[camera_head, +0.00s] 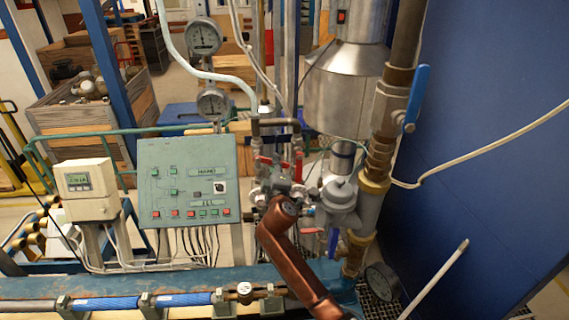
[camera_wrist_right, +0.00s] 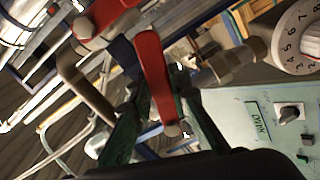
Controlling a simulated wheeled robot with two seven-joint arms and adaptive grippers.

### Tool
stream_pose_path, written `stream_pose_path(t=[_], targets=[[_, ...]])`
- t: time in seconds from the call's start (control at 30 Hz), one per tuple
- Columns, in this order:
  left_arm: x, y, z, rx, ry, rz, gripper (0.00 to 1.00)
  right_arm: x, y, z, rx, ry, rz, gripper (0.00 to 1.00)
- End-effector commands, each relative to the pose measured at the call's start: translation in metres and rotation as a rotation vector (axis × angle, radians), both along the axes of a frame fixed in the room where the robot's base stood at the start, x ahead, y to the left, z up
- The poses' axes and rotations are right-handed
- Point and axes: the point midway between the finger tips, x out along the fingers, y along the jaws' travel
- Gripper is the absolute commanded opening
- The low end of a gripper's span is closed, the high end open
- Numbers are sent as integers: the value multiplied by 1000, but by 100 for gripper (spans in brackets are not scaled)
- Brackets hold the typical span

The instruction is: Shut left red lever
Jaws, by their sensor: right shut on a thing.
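The left red lever (camera_head: 264,160) shows in the head view on the pipework just right of the green control panel. In the right wrist view, the left red lever (camera_wrist_right: 153,70) runs down between the dark green fingers of my right gripper (camera_wrist_right: 160,108). My right gripper (camera_head: 281,190) is shut on this lever, at the end of my reddish-brown arm. A second red lever (camera_head: 298,164) stands to the right in the head view; a red lever (camera_wrist_right: 105,14) also shows at the top of the wrist view. The fingertips are mostly hidden in the head view. My left gripper is not in view.
The control panel (camera_head: 187,180) and a white meter box (camera_head: 86,189) stand to the left. Two round gauges (camera_head: 203,37) are above. A metal cylinder and a pipe with a blue lever (camera_head: 416,97) crowd the right. A blue pipe beam (camera_head: 120,287) crosses in front.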

Motion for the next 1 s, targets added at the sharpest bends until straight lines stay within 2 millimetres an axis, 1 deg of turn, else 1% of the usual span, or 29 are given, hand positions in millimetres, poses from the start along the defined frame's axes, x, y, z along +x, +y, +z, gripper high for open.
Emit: stream_pose_path(t=[0.1, 0.37, 0.4, 0.67, 0.9, 1.0], targets=[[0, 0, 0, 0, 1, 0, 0, 0, 3, 1, -12, -4, 4, 0], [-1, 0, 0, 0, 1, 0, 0, 0, 3, 2, -13, -5, 4, 0], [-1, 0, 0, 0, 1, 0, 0, 0, 2, 2, -13, -6, 4, 18], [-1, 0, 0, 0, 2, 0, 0, 0, 1, 2, -9, -4, 2, 35], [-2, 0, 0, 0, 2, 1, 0, 0, 1, 1, -8, -2, 2, 36], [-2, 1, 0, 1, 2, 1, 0, -3, 1, 1, -7, -2, 2, 36]])
